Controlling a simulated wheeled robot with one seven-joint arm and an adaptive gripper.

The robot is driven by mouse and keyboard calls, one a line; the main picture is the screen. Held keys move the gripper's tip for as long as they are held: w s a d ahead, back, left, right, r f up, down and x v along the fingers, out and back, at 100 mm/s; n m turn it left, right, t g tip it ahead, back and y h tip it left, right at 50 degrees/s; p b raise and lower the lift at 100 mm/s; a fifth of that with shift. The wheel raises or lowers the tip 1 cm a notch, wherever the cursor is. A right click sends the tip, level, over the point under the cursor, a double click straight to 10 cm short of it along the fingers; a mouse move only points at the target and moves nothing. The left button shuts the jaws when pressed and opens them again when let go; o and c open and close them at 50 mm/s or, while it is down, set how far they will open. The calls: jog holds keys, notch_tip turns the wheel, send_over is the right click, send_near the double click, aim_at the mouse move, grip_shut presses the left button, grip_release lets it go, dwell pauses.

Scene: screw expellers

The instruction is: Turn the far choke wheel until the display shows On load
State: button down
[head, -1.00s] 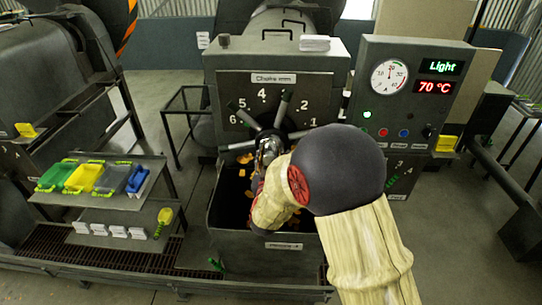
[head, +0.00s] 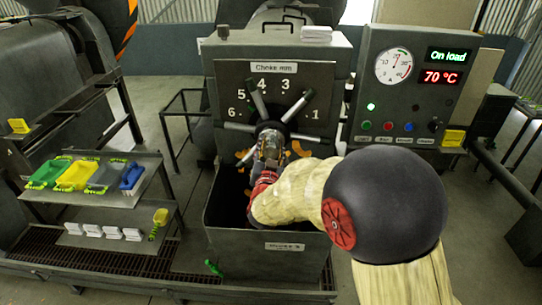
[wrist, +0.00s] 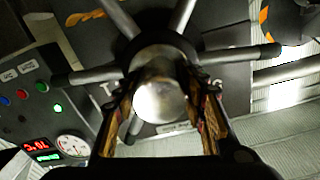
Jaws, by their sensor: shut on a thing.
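My gripper (head: 270,150) is at the wheel's centre in the head view. In the wrist view my gripper (wrist: 160,105) has its two fingers on either side of the round metal hub (wrist: 158,92), shut on it. Spokes fan out around the hub. The display (head: 449,54) reads "On load" in green, with "70 °C" in red below it. My arm hides the lower part of the wheel.
A round gauge (head: 394,65) and several buttons are on the control box at right. A dark bin (head: 285,245) with orange pieces stands below the wheel. A rack (head: 125,195) with coloured scoops stands at left.

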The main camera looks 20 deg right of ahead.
jog(key=shift+m+b, duration=0.5)
jog(key=shift+b, duration=0.05)
jog(key=c, duration=1.1)
grip_release()
jog(key=shift+o, duration=0.2)
jog(key=v, duration=1.2)
